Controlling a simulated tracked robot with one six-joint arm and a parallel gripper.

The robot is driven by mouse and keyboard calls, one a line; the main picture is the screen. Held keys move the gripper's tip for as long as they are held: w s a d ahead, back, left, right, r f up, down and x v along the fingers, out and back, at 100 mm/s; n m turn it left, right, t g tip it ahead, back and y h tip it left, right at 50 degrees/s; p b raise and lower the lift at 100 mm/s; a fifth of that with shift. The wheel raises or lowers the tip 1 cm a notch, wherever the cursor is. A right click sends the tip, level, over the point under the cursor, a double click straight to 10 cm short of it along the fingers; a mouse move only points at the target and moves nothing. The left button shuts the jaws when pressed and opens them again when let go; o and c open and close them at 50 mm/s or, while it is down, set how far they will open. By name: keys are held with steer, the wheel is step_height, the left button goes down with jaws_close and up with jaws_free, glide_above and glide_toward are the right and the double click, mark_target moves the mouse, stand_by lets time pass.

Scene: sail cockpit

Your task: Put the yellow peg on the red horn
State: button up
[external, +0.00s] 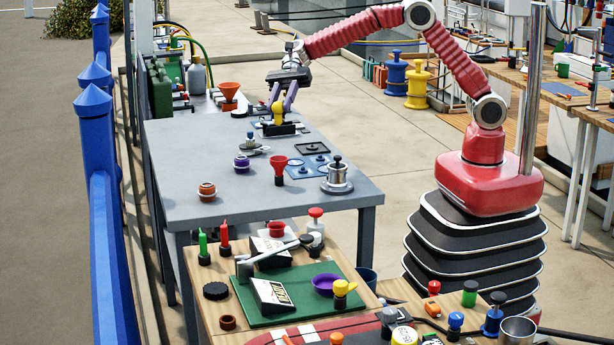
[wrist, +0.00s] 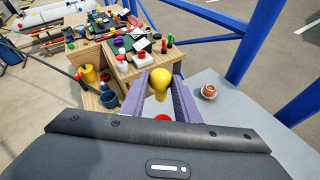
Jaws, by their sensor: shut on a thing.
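My gripper (external: 281,106) is over the far part of the grey table, its purple fingers pointing down and shut on the yellow peg (external: 278,113). In the wrist view the peg (wrist: 160,82) shows between the fingertips. Its lower end is right above or at a small black block (external: 281,129); I cannot tell whether they touch. The red horn (external: 278,165), a red funnel shape on a dark foot, stands upright on the table, nearer the external camera than the peg. In the wrist view a bit of red (wrist: 162,117), probably the horn, shows below the peg, mostly hidden by my gripper.
On the grey table (external: 185,165) stand an orange-banded jar (external: 207,191), a purple-banded jar (external: 241,163), a metal pot (external: 337,177) and flat blue plates (external: 306,167). An orange funnel (external: 229,93) is behind. A blue fence (external: 96,130) runs along the left.

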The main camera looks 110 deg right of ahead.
mark_target(280, 124)
steer(key=shift+f, duration=3.15)
steer(key=shift+f, duration=1.9)
steer(key=o, duration=1)
steer(key=v, duration=1.2)
steer(key=shift+w, duration=0.1)
